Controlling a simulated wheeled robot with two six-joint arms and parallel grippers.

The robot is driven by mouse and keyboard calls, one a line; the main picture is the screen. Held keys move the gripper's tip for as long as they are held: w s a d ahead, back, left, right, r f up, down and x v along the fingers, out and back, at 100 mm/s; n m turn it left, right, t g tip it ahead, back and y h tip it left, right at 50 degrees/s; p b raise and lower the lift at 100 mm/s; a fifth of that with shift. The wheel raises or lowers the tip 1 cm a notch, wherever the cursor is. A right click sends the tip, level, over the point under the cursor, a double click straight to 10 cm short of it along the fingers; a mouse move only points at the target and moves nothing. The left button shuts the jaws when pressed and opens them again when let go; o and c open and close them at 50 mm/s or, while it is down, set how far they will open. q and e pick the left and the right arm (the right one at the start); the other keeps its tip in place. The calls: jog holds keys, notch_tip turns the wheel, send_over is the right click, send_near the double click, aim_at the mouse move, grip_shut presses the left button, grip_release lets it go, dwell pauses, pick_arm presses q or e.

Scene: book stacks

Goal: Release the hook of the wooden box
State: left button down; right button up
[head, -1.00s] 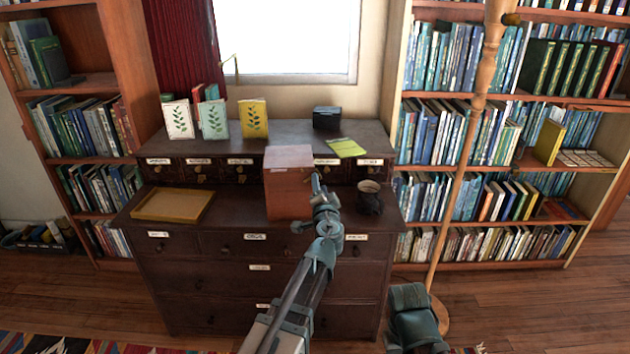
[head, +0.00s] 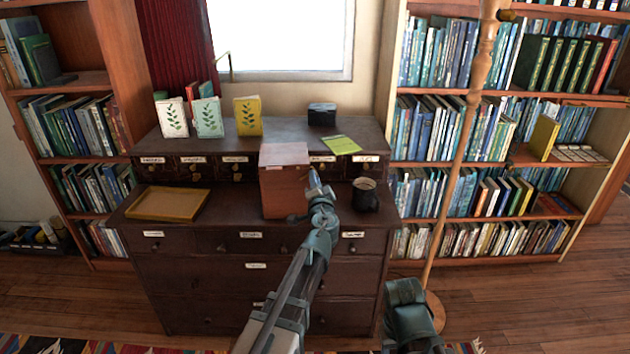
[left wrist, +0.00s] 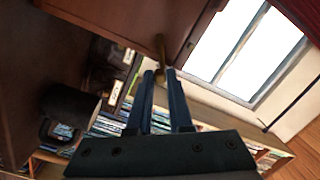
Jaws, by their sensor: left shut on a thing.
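The reddish-brown wooden box (head: 284,194) stands on the dark desk, with a paler pinkish top. Its side fills the top left of the left wrist view (left wrist: 110,18). A small brass hook (left wrist: 161,48) shows at the box's side there. My left gripper (head: 314,178) is at the right side of the box. In the left wrist view, its two dark fingers (left wrist: 160,73) are close together with the lower end of the hook between their tips. The hook is too small to make out in the head view. My right gripper is out of view.
A dark mug (head: 365,194) stands close to the right of the gripper. A yellow tray (head: 168,204) lies left of the box. The desk (head: 225,205) is bare between tray and box. A small dark box (head: 322,114) and standing books are on the upper shelf.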

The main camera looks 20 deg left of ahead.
pick_arm(q)
jog(key=shift+d+f+m+b, duration=0.1)
jog(key=shift+f+m+b, duration=0.3)
jog(key=shift+m, duration=0.8)
jog(key=c, duration=0.8)
grip_release()
jog(key=v, duration=1.3)
jog(key=shift+s+d, duration=0.15)
jog(key=shift+s, duration=0.2)
